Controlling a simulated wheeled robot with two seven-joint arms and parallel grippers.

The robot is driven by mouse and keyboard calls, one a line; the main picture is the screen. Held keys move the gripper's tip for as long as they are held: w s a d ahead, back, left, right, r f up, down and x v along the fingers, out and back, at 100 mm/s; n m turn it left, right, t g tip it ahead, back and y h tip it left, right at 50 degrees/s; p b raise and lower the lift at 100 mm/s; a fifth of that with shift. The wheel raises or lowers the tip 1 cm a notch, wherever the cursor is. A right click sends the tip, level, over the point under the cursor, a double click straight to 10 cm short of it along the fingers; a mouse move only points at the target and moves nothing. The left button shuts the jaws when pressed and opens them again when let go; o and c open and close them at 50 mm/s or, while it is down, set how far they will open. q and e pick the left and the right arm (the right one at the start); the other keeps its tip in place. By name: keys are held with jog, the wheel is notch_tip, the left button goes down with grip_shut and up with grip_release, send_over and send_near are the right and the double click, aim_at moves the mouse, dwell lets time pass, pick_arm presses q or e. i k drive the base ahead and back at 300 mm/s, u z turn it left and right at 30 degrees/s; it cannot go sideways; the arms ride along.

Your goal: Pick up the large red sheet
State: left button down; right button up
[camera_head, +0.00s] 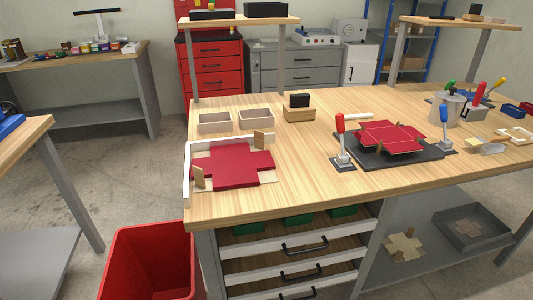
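A large red cross-shaped sheet (232,168) lies flat near the left front corner of the wooden workbench (300,190). It rests on a pale board with a white raised edge (187,172) along its left and back sides. Two small brown upright pieces (198,178) stand at its corners, one front left and one back right. A second red sheet (391,134) with creased panels sits on the black box former (400,157) to the right. Neither of my grippers is in view.
Red-handled (340,124) and blue-handled clamps (444,116) flank the former. Two open boxes (214,122) and a wooden block with a black top (299,108) stand behind the large sheet. A red bin (150,262) stands below the bench's left end. The bench between sheet and former is clear.

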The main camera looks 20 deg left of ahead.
aim_at(395, 139)
jog(key=z, duration=1.45)
jog(key=i, duration=1)
jog(key=u, duration=2.35)
